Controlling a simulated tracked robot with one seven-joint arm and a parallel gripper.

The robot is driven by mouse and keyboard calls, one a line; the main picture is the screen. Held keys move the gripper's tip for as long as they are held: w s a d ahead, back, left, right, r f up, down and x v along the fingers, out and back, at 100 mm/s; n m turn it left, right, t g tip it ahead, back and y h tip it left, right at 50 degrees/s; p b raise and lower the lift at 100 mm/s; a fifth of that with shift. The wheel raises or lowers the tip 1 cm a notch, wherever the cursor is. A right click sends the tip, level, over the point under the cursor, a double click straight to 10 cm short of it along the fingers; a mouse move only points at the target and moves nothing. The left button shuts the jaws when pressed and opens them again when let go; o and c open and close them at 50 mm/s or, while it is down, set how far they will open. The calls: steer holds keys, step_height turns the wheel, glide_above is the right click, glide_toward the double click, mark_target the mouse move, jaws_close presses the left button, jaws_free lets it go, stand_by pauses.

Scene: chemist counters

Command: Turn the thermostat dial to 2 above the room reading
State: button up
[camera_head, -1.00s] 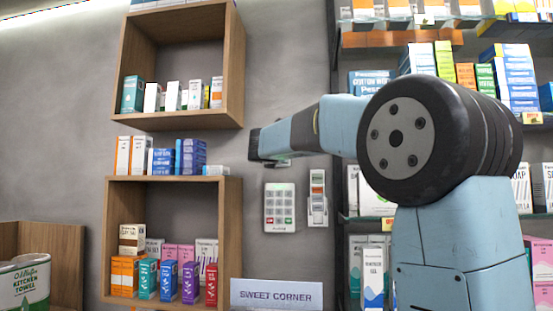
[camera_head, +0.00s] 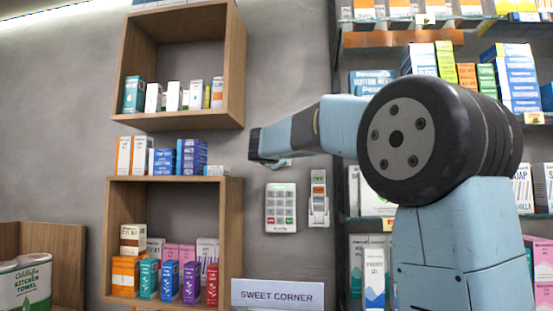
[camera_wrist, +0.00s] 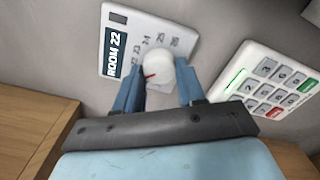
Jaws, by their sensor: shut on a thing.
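The thermostat (camera_wrist: 118,28) is a white wall plate, tilted in the wrist view, with a dark label reading "ROOM 22". Its round white dial (camera_wrist: 158,68) has a red mark on its left side. Numbers run around the dial, with 23 to 26 roughly legible; the exact number the mark points at is unclear. My gripper (camera_wrist: 158,92) is shut on the dial, one blue finger on each side. In the head view, my gripper (camera_head: 256,145) is at the wall and hides most of the thermostat.
A white keypad (camera_wrist: 268,80) with a green light is on the wall to the right of the thermostat; it also shows in the head view (camera_head: 280,208). Another white device (camera_head: 318,200) hangs beside it. Wooden shelves (camera_head: 234,65) with boxes stand left, glass shelves right.

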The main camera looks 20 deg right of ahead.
steer(key=shift+f+m, duration=0.15)
steer(key=shift+m, duration=8.55)
steer(key=o, duration=0.9)
steer(key=shift+o, duration=0.7)
steer(key=shift+r, duration=0.2)
